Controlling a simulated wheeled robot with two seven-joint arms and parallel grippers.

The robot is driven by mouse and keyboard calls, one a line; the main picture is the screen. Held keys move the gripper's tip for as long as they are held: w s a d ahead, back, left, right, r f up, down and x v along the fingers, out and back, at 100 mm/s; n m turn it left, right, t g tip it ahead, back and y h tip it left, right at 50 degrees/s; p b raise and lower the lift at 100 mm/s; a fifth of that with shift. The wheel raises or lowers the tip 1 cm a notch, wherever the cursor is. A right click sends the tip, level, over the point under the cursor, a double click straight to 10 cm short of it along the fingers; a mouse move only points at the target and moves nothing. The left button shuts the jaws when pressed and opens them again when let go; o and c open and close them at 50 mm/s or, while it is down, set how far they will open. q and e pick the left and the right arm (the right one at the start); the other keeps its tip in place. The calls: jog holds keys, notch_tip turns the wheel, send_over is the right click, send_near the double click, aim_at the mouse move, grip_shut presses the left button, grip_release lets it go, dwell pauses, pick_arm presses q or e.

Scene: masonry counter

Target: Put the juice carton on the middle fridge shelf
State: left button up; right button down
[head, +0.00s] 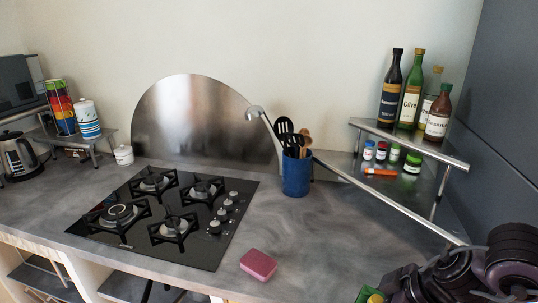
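My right arm comes in at the bottom right corner, with my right gripper (398,288) partly cut off by the lower edge. A small green and yellow piece (369,295) shows right beside it at the bottom edge; it may be the top of the juice carton, but too little shows to be sure. I cannot tell whether the gripper is closed on it. My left gripper is out of view. No fridge shelf shows. A tall blue-grey panel (491,95) stands at the right; I cannot tell whether it is the fridge.
The grey counter (320,225) holds a black gas hob (165,215), a pink sponge (258,264) and a blue utensil pot (297,175). A metal corner rack (410,140) bears bottles above and small jars below. Cups and a kettle (19,156) stand left.

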jog(key=shift+d+r+m+t, duration=0.6)
jog(key=shift+d+m, duration=0.3)
jog(key=shift+d, duration=2.2)
jog(key=a, duration=0.2)
jog(key=a+n+g, duration=0.1)
jog(key=a, duration=0.1)
jog(key=a+f+n, duration=0.1)
jog(key=a, duration=0.2)
jog(key=shift+s, duration=0.1)
